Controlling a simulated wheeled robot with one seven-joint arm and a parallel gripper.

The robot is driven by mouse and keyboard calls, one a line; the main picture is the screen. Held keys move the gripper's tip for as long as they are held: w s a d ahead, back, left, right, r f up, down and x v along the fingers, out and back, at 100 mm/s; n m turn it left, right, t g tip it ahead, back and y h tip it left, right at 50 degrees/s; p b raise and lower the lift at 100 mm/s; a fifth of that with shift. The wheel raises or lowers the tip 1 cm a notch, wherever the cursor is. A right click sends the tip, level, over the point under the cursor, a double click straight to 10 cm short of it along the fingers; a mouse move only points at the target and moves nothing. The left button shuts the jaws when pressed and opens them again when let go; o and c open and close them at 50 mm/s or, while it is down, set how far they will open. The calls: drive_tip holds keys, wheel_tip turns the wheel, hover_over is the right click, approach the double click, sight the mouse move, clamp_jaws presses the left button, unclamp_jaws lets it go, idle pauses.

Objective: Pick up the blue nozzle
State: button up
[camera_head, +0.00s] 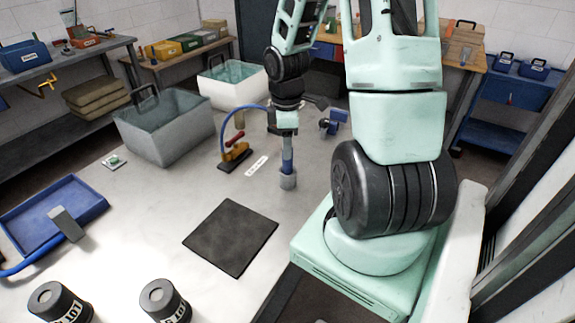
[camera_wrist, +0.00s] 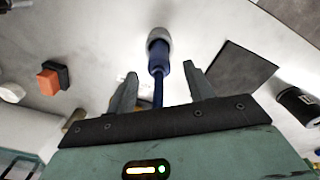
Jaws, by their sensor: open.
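The blue nozzle (camera_head: 287,156) stands upright in a small grey round holder (camera_head: 288,181) on the white table. In the wrist view the nozzle (camera_wrist: 158,58) has a wide blue body set into the light grey holder (camera_wrist: 157,36), and a thin blue stem that reaches back between the fingers. My gripper (camera_wrist: 160,86) is open, with one finger on each side of the stem and a visible gap on both sides. In the head view my gripper (camera_head: 287,132) is directly above the nozzle, and its fingers are hard to make out.
A grey bin (camera_head: 165,138) and a blue tray (camera_head: 88,207) are at left. A black mat (camera_head: 230,237) lies in front, with two black jars (camera_head: 165,302) nearer. A blue device (camera_head: 333,122) stands behind.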

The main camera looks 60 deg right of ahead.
sight(288, 166)
wheel_tip(288, 166, down, 5)
drive_tip(key=shift+s+d+r, duration=0.1)
drive_tip(key=shift+d, duration=0.05)
drive_tip(key=c, duration=1.1)
drive_tip(key=shift+o, duration=0.2)
